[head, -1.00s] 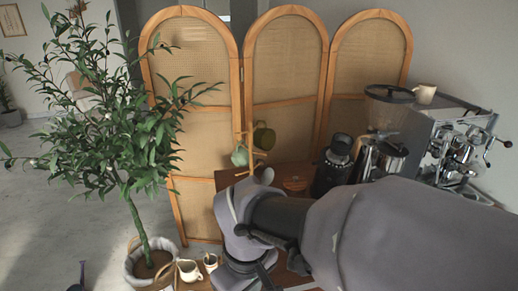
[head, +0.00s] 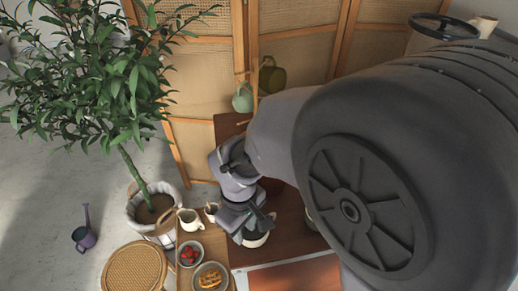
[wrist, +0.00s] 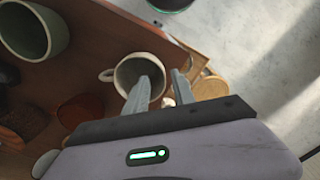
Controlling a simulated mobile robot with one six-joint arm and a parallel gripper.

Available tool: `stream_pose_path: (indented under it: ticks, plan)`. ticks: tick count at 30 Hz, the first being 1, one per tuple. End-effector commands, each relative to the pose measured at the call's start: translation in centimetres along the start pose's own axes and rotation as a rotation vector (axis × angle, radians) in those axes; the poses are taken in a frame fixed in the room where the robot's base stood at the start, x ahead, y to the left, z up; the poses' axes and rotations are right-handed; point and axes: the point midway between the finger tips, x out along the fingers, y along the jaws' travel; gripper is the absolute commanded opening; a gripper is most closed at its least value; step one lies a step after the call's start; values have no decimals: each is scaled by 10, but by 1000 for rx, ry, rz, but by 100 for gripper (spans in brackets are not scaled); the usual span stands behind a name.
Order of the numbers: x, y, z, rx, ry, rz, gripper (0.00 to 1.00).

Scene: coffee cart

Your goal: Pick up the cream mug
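A cream mug (wrist: 118,77) with a grey-green inside stands on the wooden cart top in the wrist view, its handle pointing left. It also shows in the head view (head: 255,240), partly hidden under my gripper (head: 240,213). In the wrist view my gripper (wrist: 161,76) is open, its fingers apart. The left finger overlaps the mug's opening and the right finger is just outside its right rim. I cannot tell whether either finger touches it.
A larger green cup (wrist: 52,30) stands left in the wrist view. A cream pitcher (head: 190,221), a strawberry bowl (head: 178,257) and a waffle plate (head: 225,283) sit left of my gripper. A potted tree (head: 148,205) and woven stool (head: 135,272) stand farther left.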

Motion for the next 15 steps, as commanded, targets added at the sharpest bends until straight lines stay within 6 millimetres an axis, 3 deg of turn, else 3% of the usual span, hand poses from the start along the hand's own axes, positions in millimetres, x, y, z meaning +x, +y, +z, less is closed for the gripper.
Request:
stream_pose_path:
  ticks: [6, 12, 13, 15]
  plan:
    - [45, -6, 0, 0, -4, -1, 30]
    - [46, -6, -1, 0, 0, 0, 30]
    - [46, -6, -1, 0, 0, 0, 29]
    - [45, -6, -1, 0, 0, 0, 15]
